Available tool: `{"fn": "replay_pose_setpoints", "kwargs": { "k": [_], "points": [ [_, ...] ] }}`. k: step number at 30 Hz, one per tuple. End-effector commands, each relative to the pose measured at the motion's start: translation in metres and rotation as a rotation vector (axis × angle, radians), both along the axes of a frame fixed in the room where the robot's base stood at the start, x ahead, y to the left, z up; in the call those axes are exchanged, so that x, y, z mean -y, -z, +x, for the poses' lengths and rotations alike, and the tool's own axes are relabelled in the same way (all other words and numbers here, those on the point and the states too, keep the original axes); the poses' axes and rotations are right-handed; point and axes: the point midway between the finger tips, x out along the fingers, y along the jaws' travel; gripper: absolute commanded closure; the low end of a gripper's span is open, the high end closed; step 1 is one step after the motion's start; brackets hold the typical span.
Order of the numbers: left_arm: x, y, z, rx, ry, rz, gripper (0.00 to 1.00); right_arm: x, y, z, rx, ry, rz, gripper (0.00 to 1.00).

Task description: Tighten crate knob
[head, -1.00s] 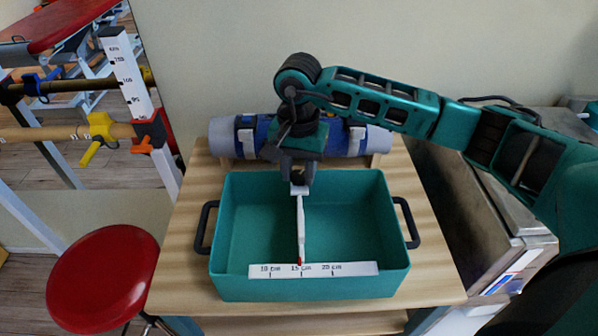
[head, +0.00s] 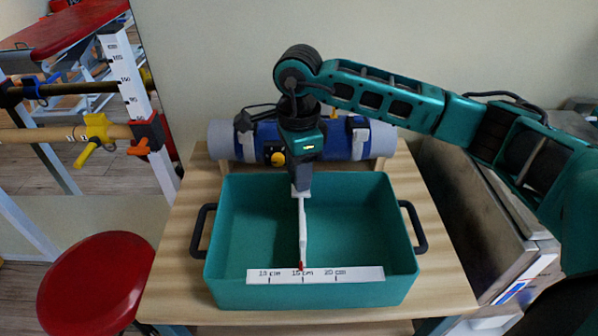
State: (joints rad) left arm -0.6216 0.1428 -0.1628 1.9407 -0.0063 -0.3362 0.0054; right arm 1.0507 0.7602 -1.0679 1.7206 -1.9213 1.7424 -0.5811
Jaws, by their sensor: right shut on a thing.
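The teal crate (head: 245,289) stands on a wooden table with a black handle on each side. A white divider (head: 303,232) runs from back to front inside it, splitting it into two compartments. A red pointer (head: 300,266) at the divider's front end stands near the 15 cm mark of the white scale (head: 360,274). My right gripper (head: 300,186) points down at the divider's back end, shut on the crate knob there. The fingers hide the knob itself. My left gripper is not in view.
A grey and blue roll (head: 345,138) lies on a wooden rack behind the crate. A red stool (head: 95,285) stands at left, near rails with coloured clamps. A metal cabinet (head: 475,220) stands at right. Both compartments are empty.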

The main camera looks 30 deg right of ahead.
Motion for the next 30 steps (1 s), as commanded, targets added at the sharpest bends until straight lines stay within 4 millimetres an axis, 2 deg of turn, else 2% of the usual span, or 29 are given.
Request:
{"fn": "replay_pose_setpoints", "kwargs": {
  "k": [30],
  "points": [
    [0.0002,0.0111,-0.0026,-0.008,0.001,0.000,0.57,0.0027,-0.0009,0.0037,0.001,0.965,-0.001,0.94]
  ]
}}
